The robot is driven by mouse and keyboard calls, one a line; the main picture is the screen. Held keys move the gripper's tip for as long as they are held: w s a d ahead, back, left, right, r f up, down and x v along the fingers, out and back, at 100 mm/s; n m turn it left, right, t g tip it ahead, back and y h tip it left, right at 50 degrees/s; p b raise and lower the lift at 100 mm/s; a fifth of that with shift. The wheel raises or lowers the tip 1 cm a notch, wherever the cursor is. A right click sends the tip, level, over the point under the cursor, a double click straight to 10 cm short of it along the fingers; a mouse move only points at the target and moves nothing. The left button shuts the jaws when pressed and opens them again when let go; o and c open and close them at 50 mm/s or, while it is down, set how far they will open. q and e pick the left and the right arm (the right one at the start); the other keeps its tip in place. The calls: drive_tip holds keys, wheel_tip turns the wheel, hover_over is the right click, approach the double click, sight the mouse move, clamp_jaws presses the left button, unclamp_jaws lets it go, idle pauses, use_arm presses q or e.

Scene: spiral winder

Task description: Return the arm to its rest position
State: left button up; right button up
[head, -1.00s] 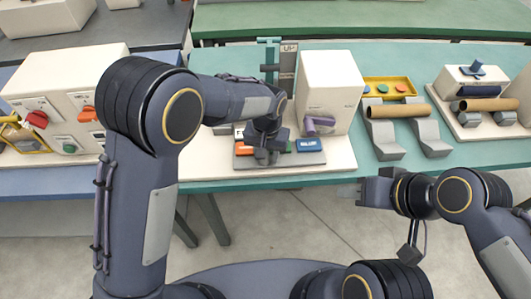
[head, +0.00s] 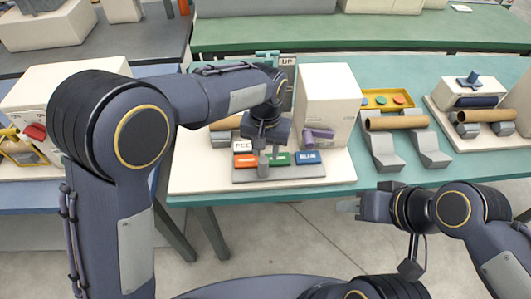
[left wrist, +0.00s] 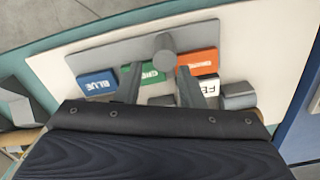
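My left gripper (head: 266,146) is above the grey button panel (head: 330,171) in the head view. Orange, green and blue labelled blocks sit in a row on the panel. In the left wrist view the two fingers (left wrist: 158,88) of my left gripper are spread apart with nothing held. A grey round post (left wrist: 166,52) on the panel shows beyond them, between the orange block (left wrist: 198,61) and the green block (left wrist: 146,72). The blue block (left wrist: 98,82) is at the left there. My right gripper (head: 347,207) is in front of the table edge, its finger gap not clear.
A tall white housing (head: 328,100) with a purple lever (head: 320,135) stands right of my left gripper. Grey cradles (head: 382,150) hold a brown tube (head: 397,123) farther right. A yellow tray (head: 375,100) lies behind. Open floor (head: 280,240) lies before the table.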

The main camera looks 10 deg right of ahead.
use_arm(q)
drive_tip(key=shift+a, duration=0.1)
idle(0.3)
drive_tip(key=s+a+r+n+h, duration=0.1)
drive_tip(key=s+a+r, duration=0.15)
drive_tip(key=a, duration=0.35)
drive_tip(key=s+a+r+n+t+h, duration=0.1)
drive_tip(key=s+a+r+h, duration=0.15)
drive_tip(key=a, duration=0.35)
drive_tip(key=s+a+r+n, duration=0.1)
drive_tip(key=s+a+r, duration=0.1)
drive_tip(key=a+r, duration=0.3)
drive_tip(key=s+a+f+n+t, duration=0.1)
drive_tip(key=s+a+t, duration=0.1)
drive_tip(key=s+a, duration=0.2)
drive_tip(key=s+a+f+n+t, duration=0.1)
drive_tip(key=s+a, duration=0.4)
drive_tip(key=s, duration=0.5)
drive_tip(key=shift+s+f+n+t, duration=0.3)
drive_tip(key=shift+s+f+t, duration=0.1)
drive_tip(key=shift+t, duration=0.4)
